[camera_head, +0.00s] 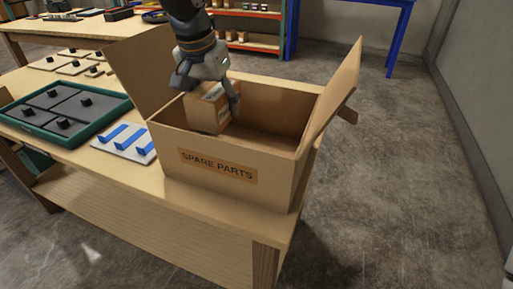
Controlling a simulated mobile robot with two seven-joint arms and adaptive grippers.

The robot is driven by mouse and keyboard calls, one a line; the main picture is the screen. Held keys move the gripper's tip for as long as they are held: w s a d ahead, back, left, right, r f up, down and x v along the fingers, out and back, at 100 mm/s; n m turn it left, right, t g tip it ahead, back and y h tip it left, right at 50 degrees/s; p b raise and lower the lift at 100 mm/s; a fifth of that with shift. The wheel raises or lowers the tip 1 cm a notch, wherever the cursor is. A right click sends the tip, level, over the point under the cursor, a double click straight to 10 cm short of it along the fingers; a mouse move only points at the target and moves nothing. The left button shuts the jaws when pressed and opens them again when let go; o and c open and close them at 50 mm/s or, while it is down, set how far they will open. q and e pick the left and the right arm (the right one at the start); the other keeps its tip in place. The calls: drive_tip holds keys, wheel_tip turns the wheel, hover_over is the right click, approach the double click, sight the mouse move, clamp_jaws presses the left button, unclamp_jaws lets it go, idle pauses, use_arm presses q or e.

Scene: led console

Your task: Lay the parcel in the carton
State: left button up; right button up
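The parcel (204,112) is a small brown box with a pale label on top. It is in the open mouth of the carton, towards the left end. The carton (216,171) is an open cardboard box marked SPARE PARTS, standing on the near wooden table. My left gripper (211,92) reaches down from the top, with one finger on each side of the parcel, and looks shut on it. The front wall may hide the parcel's lowest edge, and I cannot tell whether it touches the carton's floor. My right gripper is not in view.
The carton's left flap (139,72) and right flap (333,98) stand up and outward. A green tray (118,114) with dark plates and a white board with blue strips (126,141) lie left of the carton. The carton's right half is empty.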

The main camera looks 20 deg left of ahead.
use_arm(q)
drive_tip(key=d+f, duration=0.3)
drive_tip(key=w+d+f, duration=0.1)
drive_tip(key=d+f, duration=0.2)
drive_tip(key=d, duration=0.1)
drive_tip(key=w+d+f+b, duration=0.1)
drive_tip(key=d+f, duration=0.2)
drive_tip(key=d, duration=0.1)
drive_tip(key=shift+w+d, duration=0.1)
drive_tip(key=shift+w, duration=0.15)
wheel_tip(320, 180, down, 3)
drive_tip(key=shift+c, duration=0.7)
drive_tip(key=o, duration=1.8)
drive_tip(key=shift+c, duration=0.2)
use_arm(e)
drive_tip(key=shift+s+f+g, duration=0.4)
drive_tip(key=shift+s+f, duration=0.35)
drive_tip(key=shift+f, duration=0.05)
use_arm(q)
drive_tip(key=p+v, duration=0.1)
drive_tip(key=v, duration=1.1)
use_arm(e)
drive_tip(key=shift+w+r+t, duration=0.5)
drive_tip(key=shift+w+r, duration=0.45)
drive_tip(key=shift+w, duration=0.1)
